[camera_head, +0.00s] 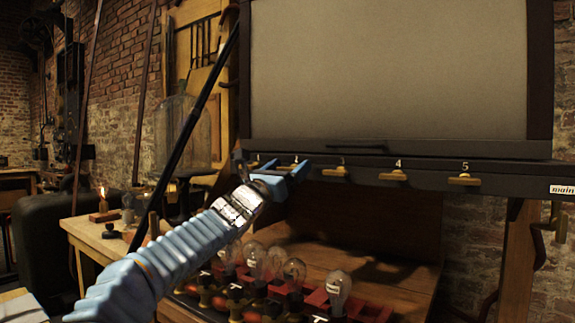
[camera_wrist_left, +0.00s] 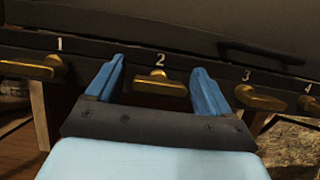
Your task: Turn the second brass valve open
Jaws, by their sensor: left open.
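The second brass valve (camera_wrist_left: 160,86) sits under the number 2 on a dark rail (camera_head: 507,183). Its handle lies roughly level in the left wrist view. My left gripper (camera_wrist_left: 160,77) is open, with one blue finger on each side of this valve. I see a gap between the valve and each finger. In the head view my left gripper (camera_head: 284,172) reaches the rail near the number 2 and largely hides the valve. My right gripper is not in view.
Valve 1 (camera_wrist_left: 32,68), valve 3 (camera_wrist_left: 260,98) and valve 4 (camera_head: 392,175) flank it, with valve 5 (camera_head: 463,179) farther right. A pale panel (camera_head: 390,70) stands above the rail. Glass bulbs (camera_head: 338,287) stand below. A lit candle (camera_head: 103,205) is at left.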

